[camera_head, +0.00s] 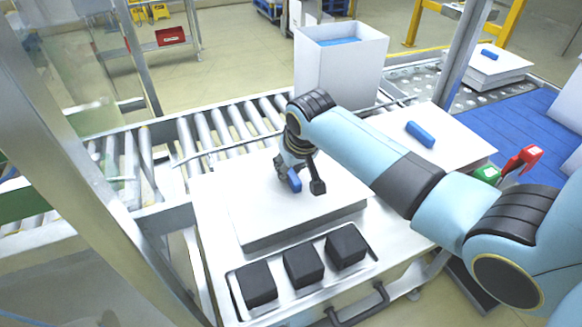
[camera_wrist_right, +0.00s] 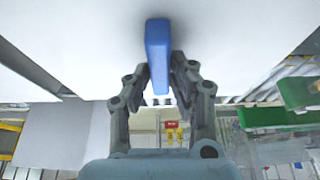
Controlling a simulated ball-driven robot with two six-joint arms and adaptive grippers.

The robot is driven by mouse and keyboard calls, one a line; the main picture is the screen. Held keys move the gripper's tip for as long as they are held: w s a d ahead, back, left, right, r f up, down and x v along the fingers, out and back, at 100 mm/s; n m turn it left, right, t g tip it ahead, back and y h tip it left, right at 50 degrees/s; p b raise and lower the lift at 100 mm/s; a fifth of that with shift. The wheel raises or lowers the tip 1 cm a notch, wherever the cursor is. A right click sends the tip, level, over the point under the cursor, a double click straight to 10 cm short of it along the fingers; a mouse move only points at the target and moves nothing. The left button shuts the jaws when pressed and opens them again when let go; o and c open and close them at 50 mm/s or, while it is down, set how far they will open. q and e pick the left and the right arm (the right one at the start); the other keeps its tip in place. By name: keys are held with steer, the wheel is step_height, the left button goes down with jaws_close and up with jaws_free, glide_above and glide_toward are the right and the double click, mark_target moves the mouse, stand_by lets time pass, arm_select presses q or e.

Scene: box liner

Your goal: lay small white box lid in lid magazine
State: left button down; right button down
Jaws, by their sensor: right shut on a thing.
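A white box lid (camera_head: 330,200) lies flat, as the top of a low white slab or stack, on the near table in the head view. Its blue handle (camera_head: 294,181) stands up near the middle. My right gripper (camera_head: 303,184) is over the lid, shut on the blue handle. In the right wrist view the handle (camera_wrist_right: 158,45) sits between the fingers of my gripper (camera_wrist_right: 160,75), with the white lid face (camera_wrist_right: 230,35) behind it. I cannot tell whether the lid touches what is below it, nor which piece is the magazine. My left gripper is not in view.
A tray (camera_head: 312,285) with three black blocks (camera_head: 303,265) lies in front of the lid. Another white lid (camera_head: 455,148) with a blue handle (camera_head: 420,133) is to the right. A tall white box (camera_head: 340,85) stands behind, by the roller conveyor (camera_head: 225,128). A metal post (camera_head: 75,165) rises at left.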

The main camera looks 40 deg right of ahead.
steer(key=c, duration=1.1)
jaws_free()
steer(key=shift+c, duration=0.2)
